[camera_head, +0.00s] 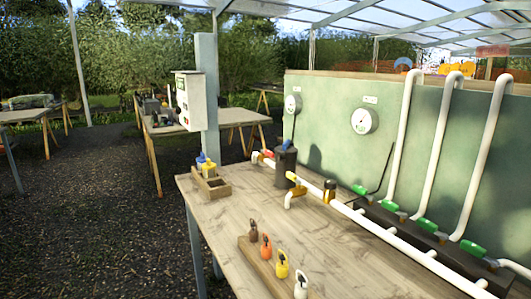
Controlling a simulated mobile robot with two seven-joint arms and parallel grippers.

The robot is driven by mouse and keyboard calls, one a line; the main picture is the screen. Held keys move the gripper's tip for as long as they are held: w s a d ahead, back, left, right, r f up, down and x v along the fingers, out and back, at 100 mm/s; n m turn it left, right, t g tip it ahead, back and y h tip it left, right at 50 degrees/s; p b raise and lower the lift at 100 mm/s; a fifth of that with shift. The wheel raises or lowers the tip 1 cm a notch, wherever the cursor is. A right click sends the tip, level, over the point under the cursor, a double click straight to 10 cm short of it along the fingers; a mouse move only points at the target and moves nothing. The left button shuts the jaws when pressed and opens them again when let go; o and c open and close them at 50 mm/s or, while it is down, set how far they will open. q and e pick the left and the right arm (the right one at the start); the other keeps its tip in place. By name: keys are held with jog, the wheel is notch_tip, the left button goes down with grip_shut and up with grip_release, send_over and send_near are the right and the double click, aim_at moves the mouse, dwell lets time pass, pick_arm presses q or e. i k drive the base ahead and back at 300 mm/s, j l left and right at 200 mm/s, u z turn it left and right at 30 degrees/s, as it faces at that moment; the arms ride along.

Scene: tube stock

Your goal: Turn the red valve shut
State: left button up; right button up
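A small red part (268,153), likely the red valve's handle, shows at the far end of the white pipe (345,209) on the wooden table (222,222). It sits just left of a dark cylinder (286,166) with a blue handle (287,143) on top. The red part is small, and I cannot tell how its handle is turned. Neither of my grippers is in view.
A yellow valve (293,177) and several green valves (425,225) line the pipes. A rail with several coloured tags (281,264) stands at the near edge, and a wooden tray (211,187) at the left corner. Bare tabletop lies between. A green panel with gauges (364,121) stands behind.

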aim_at(268, 152)
jog(key=i+j+u, duration=0.15)
jog(key=i, duration=1.4)
jog(key=i+j+u, duration=0.1)
jog(key=i, duration=1.45)
jog(key=j, duration=0.1)
